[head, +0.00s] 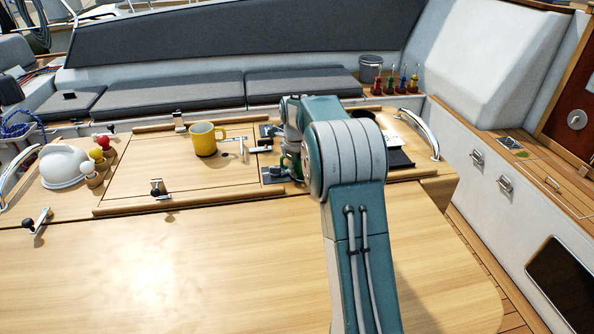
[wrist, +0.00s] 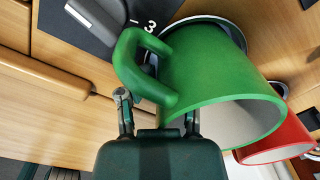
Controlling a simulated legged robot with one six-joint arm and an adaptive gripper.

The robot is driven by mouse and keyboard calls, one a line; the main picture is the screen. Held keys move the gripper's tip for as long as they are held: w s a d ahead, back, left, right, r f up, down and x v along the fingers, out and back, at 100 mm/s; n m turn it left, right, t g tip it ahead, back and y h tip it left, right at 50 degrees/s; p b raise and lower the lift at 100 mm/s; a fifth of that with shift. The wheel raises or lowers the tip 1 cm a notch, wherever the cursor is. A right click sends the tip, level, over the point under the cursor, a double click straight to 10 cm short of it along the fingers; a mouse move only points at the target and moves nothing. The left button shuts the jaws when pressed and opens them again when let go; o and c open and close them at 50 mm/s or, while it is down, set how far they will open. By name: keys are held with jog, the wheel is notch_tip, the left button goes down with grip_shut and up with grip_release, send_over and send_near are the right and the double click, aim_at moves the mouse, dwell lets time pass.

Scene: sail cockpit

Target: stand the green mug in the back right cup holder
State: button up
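The green mug (wrist: 215,75) fills the middle of the wrist view, its mouth facing the camera side and its handle (wrist: 150,75) toward upper left. A dark round cup holder with a pale rim (wrist: 243,38) shows behind its base; I cannot tell whether the mug sits in it or just above it. My gripper (wrist: 157,108) has its two fingers apart, on either side of the lower handle; contact is not clear. In the head view my arm hides most of the gripper and the mug.
A red mug (wrist: 282,135) stands close beside the green one, near another round rim. A yellow mug (head: 204,140) stands on the table to the left. A white domed object (head: 62,167) is farther left. A steel rail (head: 419,134) edges the right. The near tabletop (head: 170,265) is clear.

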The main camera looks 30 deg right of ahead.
notch_tip(320, 180, up, 12)
jog(key=s+a+r+n+t, duration=0.2)
jog(key=s+a+r+n, duration=0.5)
jog(key=s+n, duration=0.15)
jog(key=s+a+f+n+t, duration=0.1)
jog(key=s+a+f+n, duration=0.1)
jog(key=s+n, duration=0.5)
jog(key=s+a+f+n+t, duration=0.1)
jog(key=s+a+n, duration=0.3)
jog(key=s+n, duration=0.4)
jog(key=s+a+f+n+t, duration=0.1)
jog(key=s+a+f+n, duration=0.2)
jog(key=s+n, duration=0.5)
jog(key=s+a, duration=0.1)
jog(key=s, duration=0.1)
jog(key=shift+s+f+t, duration=0.2)
jog(key=shift+s+t, duration=0.1)
jog(key=shift+s, duration=0.05)
